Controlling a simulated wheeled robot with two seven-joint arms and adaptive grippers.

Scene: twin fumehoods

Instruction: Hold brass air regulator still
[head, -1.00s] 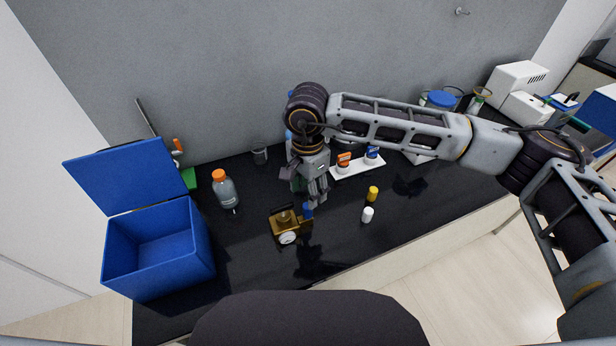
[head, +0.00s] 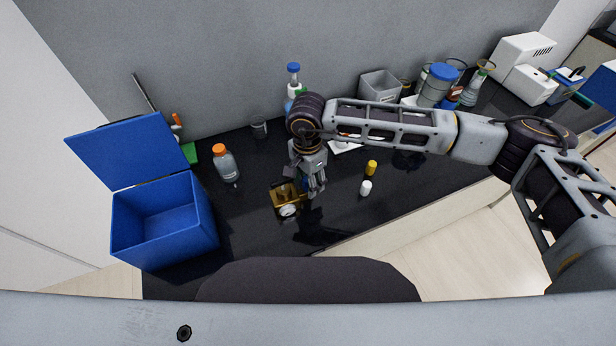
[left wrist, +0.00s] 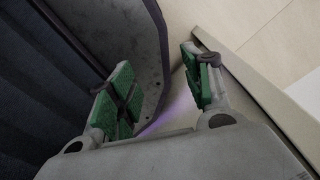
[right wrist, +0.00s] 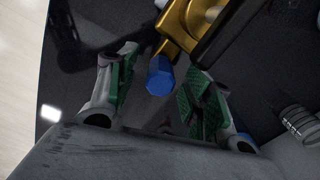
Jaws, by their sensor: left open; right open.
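The brass air regulator (head: 283,193) stands on the black bench in the head view, with a round white gauge face towards me. In the right wrist view its gold body (right wrist: 207,28) is at the top, and its blue end piece (right wrist: 160,76) lies between the open fingers. I cannot tell whether the fingers touch it. My right gripper (head: 316,192) is open, just right of the regulator, and hides the blue piece in the head view. My left gripper (left wrist: 165,88) is open and empty in the left wrist view, away from the regulator.
An open blue box (head: 165,225) stands at the left, beside an orange-capped bottle (head: 226,164). A yellow vial (head: 371,168) and a white vial (head: 366,188) stand right of my right gripper. A grey bin (head: 380,86) and a blue-lidded container (head: 437,84) are behind my arm.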

